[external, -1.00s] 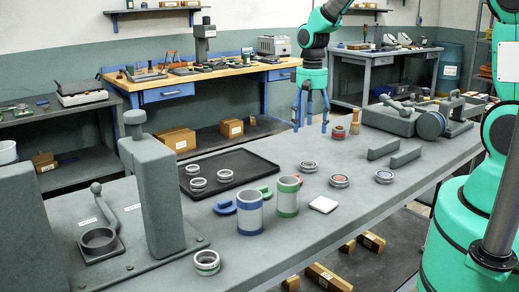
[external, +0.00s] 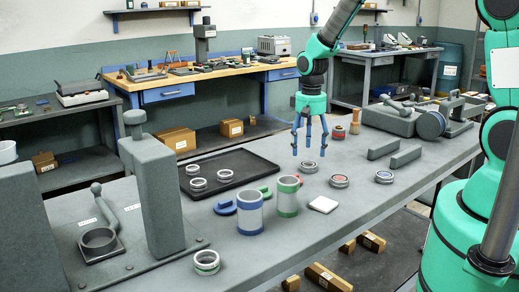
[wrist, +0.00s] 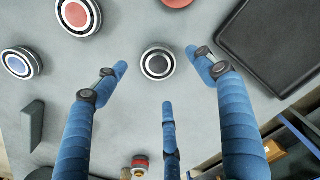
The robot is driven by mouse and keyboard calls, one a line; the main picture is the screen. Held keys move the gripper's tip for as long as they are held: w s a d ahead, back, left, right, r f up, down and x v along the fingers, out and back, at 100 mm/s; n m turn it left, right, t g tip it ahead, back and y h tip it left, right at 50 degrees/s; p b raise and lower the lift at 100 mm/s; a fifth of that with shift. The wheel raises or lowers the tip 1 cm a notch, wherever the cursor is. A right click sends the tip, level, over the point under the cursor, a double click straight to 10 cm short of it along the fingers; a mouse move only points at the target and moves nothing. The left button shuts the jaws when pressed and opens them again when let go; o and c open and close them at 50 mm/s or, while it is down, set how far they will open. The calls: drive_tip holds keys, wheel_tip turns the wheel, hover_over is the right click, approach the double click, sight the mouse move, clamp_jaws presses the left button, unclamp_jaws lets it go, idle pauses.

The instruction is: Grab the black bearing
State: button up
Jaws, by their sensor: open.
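The black bearing, a light ring with a dark centre, lies flat on the grey table in the wrist view (wrist: 157,62). It appears to be the ring just below my gripper in the external view (external: 309,167). My gripper (external: 309,150) is above it with its blue fingers pointing down, spread and empty. In the wrist view the open fingers (wrist: 156,72) stand around and short of the bearing, which shows between the tips, slightly ahead. A gap to the bearing seems to remain; its size is hard to tell.
A red-centred bearing (wrist: 77,16) and a blue-grey-centred one (wrist: 18,63) lie to the left in the wrist view. A black tray (external: 228,168) with several rings, a green-banded cup (external: 288,197), a blue-banded cup (external: 250,214) and grey upright blocks (external: 405,157) stand nearby.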

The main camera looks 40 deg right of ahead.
sight(308, 164)
drive_tip(key=shift+f, duration=0.15)
drive_tip(key=shift+s+d+f+b, duration=0.1)
drive_tip(key=shift+f+b, duration=0.45)
drive_tip(key=shift+f, duration=2.05)
drive_tip(key=shift+c, duration=0.6)
drive_tip(key=c, duration=1.4)
drive_tip(key=shift+r, duration=0.15)
drive_tip(key=shift+r, duration=0.45)
wheel_tip(308, 164, up, 3)
drive_tip(key=shift+s+f+p, duration=0.1)
drive_tip(key=shift+s+p, duration=0.05)
drive_tip(key=shift+p, duration=0.35)
drive_tip(key=s, duration=0.5)
drive_tip(key=s+p, duration=0.1)
drive_tip(key=s, duration=0.4)
drive_tip(key=s+r, duration=0.1)
drive_tip(key=s, duration=0.4)
drive_tip(key=shift+s+r, duration=0.1)
drive_tip(key=shift+s, duration=0.25)
